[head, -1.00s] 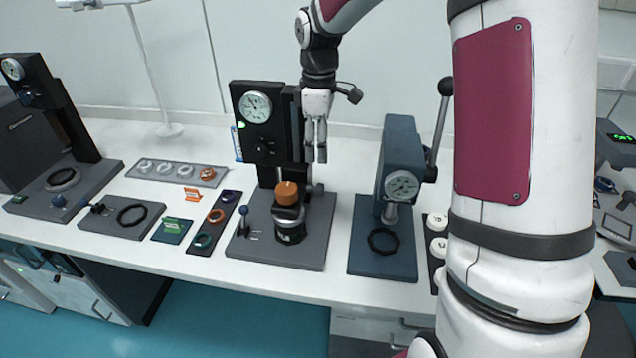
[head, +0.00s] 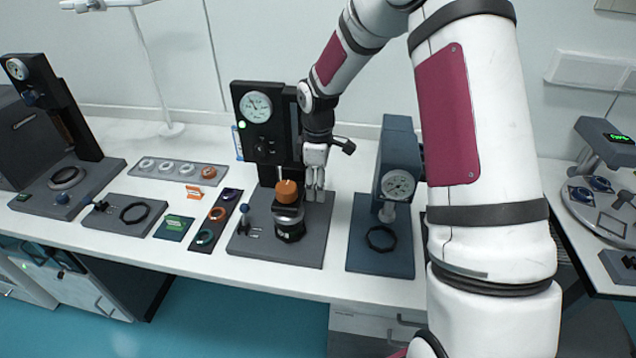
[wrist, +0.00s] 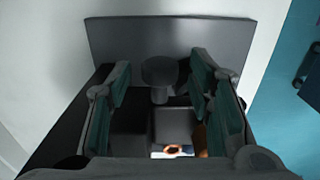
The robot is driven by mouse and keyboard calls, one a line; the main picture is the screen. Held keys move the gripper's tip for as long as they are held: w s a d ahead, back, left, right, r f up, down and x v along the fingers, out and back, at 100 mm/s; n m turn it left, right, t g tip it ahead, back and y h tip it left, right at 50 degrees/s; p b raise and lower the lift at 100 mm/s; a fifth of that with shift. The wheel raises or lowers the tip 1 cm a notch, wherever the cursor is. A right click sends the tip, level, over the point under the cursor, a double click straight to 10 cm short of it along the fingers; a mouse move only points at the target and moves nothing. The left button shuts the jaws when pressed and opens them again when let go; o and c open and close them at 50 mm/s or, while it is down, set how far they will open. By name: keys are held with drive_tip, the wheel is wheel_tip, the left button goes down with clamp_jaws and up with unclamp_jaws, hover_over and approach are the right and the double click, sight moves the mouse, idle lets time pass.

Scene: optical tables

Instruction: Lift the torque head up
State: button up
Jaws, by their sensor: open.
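The torque stand's black column (head: 253,130) carries a round white gauge and a lit green lamp. It rises from a grey base plate (head: 250,250). A jar (head: 290,222) with an orange cap (head: 287,192) stands upright on the base. I cannot tell which part of the column is the torque head; my arm hides its right side. My gripper (head: 315,188) points down just right of the orange cap, low by the column. In the wrist view its teal-padded fingers (wrist: 165,95) are open, on either side of a dark round knob (wrist: 160,71). Contact with the knob is not visible.
Trays of rings (head: 180,171) and another gauge stand (head: 50,110) are farther left.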

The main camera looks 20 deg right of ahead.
drive_tip(key=shift+c, duration=0.2)
clamp_jaws()
wheel_tip(320, 180, up, 8)
drive_tip(key=shift+r+p, duration=0.25)
drive_tip(key=shift+p, duration=0.75)
drive_tip(key=shift+r, duration=0.2)
drive_tip(key=shift+o, duration=0.2)
unclamp_jaws()
